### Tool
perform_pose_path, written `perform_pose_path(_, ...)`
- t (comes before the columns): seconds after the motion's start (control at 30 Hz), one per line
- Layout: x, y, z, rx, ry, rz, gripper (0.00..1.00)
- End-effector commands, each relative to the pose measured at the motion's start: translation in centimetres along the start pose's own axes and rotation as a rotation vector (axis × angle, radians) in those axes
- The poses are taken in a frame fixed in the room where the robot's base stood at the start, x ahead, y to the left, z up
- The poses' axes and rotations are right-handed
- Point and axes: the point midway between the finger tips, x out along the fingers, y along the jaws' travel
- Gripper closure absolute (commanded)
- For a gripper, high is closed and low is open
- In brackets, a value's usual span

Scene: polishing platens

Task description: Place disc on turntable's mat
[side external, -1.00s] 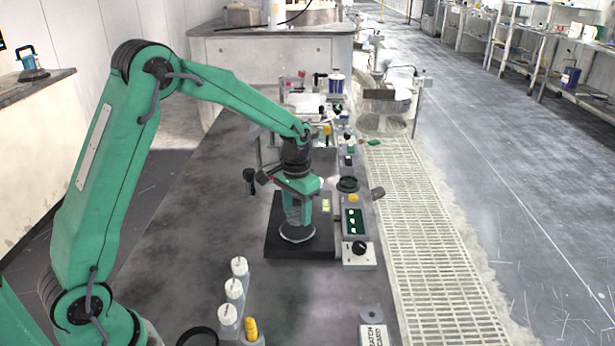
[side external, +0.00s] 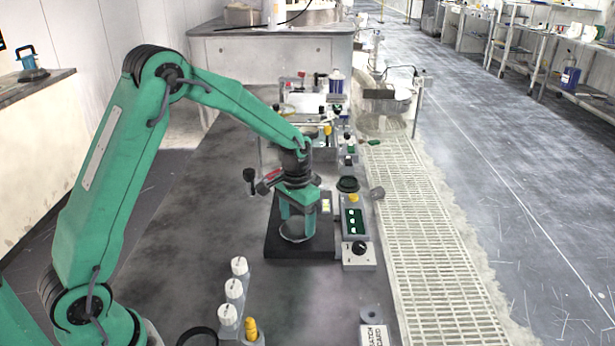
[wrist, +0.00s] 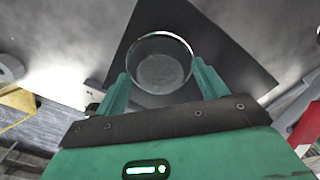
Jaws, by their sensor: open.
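A round turntable (wrist: 145,44) with a bright rim sits on a black square base in the wrist view. A paler grey round face (wrist: 160,73) shows inside the rim; I cannot tell whether it is the disc or the bare mat. The turntable also shows low under my gripper in the side view (side external: 296,237). My gripper (wrist: 160,80) points down over it, open, with one finger on each side of the round face in the wrist view. In the side view my gripper (side external: 297,225) has its fingertips close to the turntable; contact is unclear.
The black base (side external: 275,248) lies on the grey bench. A control box (side external: 357,250) with a black knob stands at its right. Several white-capped containers (side external: 234,290) and a yellow-topped one (side external: 251,330) stand nearer. Bench space left of the base is clear.

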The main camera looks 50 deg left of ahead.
Motion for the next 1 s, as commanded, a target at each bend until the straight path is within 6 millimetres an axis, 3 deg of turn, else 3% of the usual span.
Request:
perform_pose_path(0.37,-1.2,0.0,-0.1,0.0,0.002,0.0,0.29)
perform_pose_path(1.0,-10.4,0.0,0.0,0.0,0.002,0.0,0.29)
